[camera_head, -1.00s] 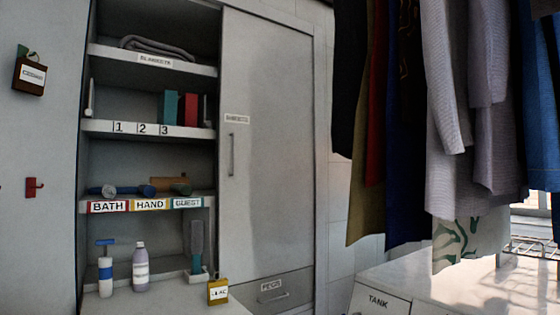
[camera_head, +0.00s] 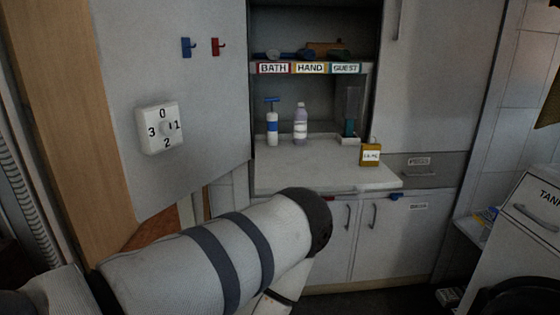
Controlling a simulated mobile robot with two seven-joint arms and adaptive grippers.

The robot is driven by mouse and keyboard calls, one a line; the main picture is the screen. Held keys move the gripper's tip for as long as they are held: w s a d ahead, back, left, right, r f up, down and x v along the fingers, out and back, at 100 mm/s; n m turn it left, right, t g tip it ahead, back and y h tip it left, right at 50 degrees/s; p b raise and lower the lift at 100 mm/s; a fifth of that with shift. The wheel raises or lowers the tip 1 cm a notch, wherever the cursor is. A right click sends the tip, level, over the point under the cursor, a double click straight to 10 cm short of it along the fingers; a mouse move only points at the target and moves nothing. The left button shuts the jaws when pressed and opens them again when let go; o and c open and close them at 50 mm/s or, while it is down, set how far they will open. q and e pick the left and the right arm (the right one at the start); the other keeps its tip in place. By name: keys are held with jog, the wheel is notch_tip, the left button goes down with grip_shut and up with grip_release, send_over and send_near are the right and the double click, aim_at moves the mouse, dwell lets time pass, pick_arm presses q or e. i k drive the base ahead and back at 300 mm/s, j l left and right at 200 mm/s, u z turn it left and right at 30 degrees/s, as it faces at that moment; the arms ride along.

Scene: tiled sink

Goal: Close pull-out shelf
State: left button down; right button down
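The pull-out shelf (camera_head: 325,178) is a pale flat board that sticks out from the cabinet, below the compartment labelled BATH, HAND and GUEST. A blue-and-white pump bottle (camera_head: 272,127), a pale purple bottle (camera_head: 300,125) and a grey upright item (camera_head: 351,112) stand at its back. A yellow tag marked LILAC (camera_head: 371,154) hangs at its right side. My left arm reaches in from the lower left, in front of and below the shelf, apart from its front edge as far as I can tell. Neither gripper shows.
A dial with numbers (camera_head: 160,127) and blue and red hooks (camera_head: 201,47) are on the panel at left. Lower cabinet doors with handles (camera_head: 348,216) are under the shelf. A white TANK unit (camera_head: 540,205) stands at right. Dark floor shows between.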

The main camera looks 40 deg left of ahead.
aim_at(328, 161)
jog(key=k+u, duration=0.1)
jog(key=u, duration=0.95)
